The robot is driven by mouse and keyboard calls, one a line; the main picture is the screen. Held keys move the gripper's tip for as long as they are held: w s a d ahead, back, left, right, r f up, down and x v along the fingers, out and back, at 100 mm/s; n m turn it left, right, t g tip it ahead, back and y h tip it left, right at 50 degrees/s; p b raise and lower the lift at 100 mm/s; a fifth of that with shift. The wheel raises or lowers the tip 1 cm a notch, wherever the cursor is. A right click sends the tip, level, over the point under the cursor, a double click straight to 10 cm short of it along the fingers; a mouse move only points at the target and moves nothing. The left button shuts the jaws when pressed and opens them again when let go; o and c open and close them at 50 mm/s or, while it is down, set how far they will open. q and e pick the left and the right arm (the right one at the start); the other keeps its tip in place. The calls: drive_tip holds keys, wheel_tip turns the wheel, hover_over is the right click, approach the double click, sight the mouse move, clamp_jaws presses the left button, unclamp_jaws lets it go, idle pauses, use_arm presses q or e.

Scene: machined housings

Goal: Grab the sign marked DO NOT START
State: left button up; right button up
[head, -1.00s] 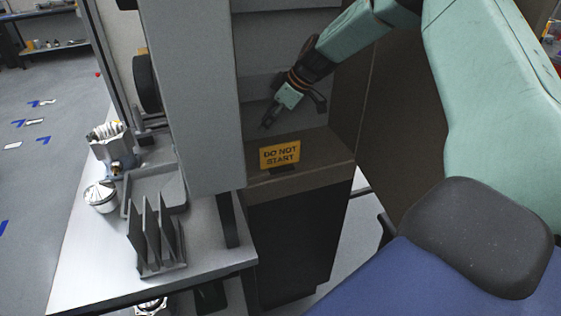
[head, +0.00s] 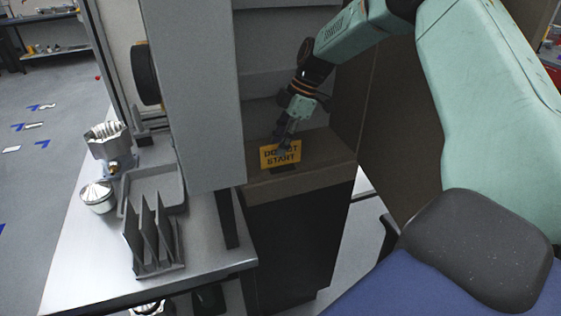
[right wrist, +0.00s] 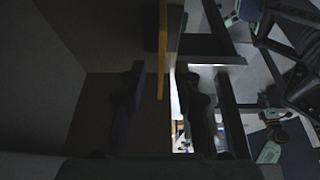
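The yellow sign marked DO NOT START (head: 284,159) stands upright on a small dark base on the brown ledge (head: 325,158) of the machine. My right gripper (head: 284,142) is at the sign's top edge in the head view and covers part of its lettering. In the right wrist view the sign (right wrist: 163,55) shows edge-on as a thin orange strip between the two dark fingers (right wrist: 160,85). The fingers are apart, with a gap visible on each side of the strip. My left gripper is not in view.
A grey machine panel (head: 195,100) stands close to the left of the sign. A table (head: 85,255) at the left holds a grey rack (head: 152,240), a tray (head: 150,180) and metal parts (head: 97,196). The ledge around the sign is otherwise clear.

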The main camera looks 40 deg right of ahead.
sight(271, 167)
drive_tip(key=b+x, duration=0.1)
drive_tip(key=x, duration=0.1)
drive_tip(key=b+x, duration=0.2)
drive_tip(key=shift+s+d+f, duration=0.1)
drive_tip(key=shift+d+f, duration=0.1)
drive_tip(key=shift+a+f, duration=0.2)
drive_tip(key=shift+f, duration=0.05)
drive_tip(key=shift+r, duration=0.1)
drive_tip(key=shift+c, duration=0.3)
clamp_jaws()
